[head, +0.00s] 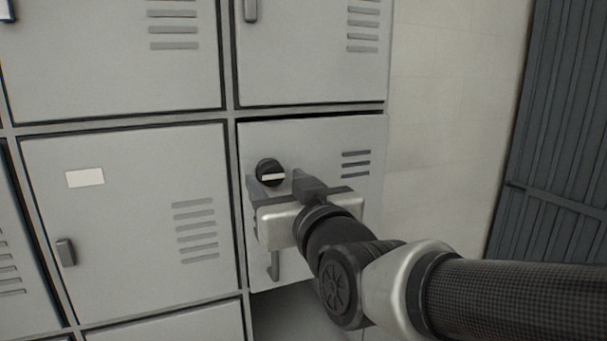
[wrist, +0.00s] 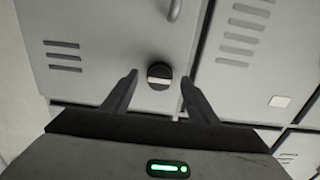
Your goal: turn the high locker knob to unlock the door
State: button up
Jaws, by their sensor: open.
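The knob (head: 270,172) is a round black dial with a pale bar across it, near the upper left of a grey locker door (head: 315,135). The bar lies about level in the head view. In the wrist view the knob (wrist: 159,76) shows between the two fingertips, its pale bar also roughly level. My gripper (head: 276,183) is open in front of the door, one finger on each side of the knob in the picture. The wrist view shows my gripper (wrist: 159,80) with clear gaps beside the knob. I cannot tell how far the fingertips reach along its depth.
A grey door handle (head: 273,266) hangs below my gripper and shows in the wrist view (wrist: 174,10). Other locker doors with vents surround this one; the left one (head: 130,220) has a pale label. A plain wall (head: 450,110) and a dark ribbed panel (head: 560,130) stand to the right.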

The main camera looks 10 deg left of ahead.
jog(key=shift+x, duration=0.95)
jog(key=c, duration=1)
